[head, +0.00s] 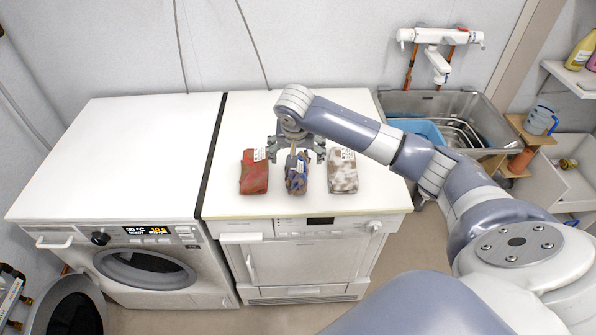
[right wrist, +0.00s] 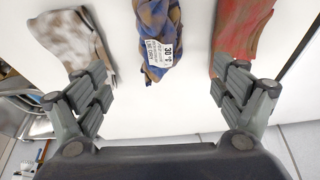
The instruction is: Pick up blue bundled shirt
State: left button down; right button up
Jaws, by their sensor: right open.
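The blue bundled shirt (head: 297,176), blue with brown patches and a white label, lies on the white top of the right-hand machine, between two other bundles. It also shows in the right wrist view (right wrist: 158,38), at the top middle. My right gripper (head: 296,156) is above it, pointing down, with its fingers spread to both sides. In the right wrist view, the open right gripper (right wrist: 165,95) has nothing between its fingers, and the shirt lies beyond the gap. Part of the shirt is cut off by the top edge of that view. My left gripper is not in view.
A red bundle (head: 254,172) lies left of the blue one and a white-brown bundle (head: 342,171) lies right, both close by. The washing machine top (head: 120,150) on the left is clear. A metal sink (head: 455,106) with a blue basin (head: 418,130) stands at the right.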

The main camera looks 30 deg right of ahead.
aim_at(297, 169)
jog(key=x, duration=0.4)
jog(key=shift+f+p, duration=0.3)
jog(key=shift+w+d+f+p, duration=0.15)
jog(key=shift+w+f+p, duration=0.05)
jog(key=shift+f+p, duration=0.25)
jog(key=x, duration=0.3)
jog(key=shift+s+f+p, duration=0.1)
jog(key=shift+f+p, duration=0.15)
jog(key=shift+p, duration=0.15)
jog(key=shift+w+f, duration=0.2)
jog(key=shift+f, duration=0.3)
jog(key=shift+c, duration=0.6)
jog(key=c, duration=1.2)
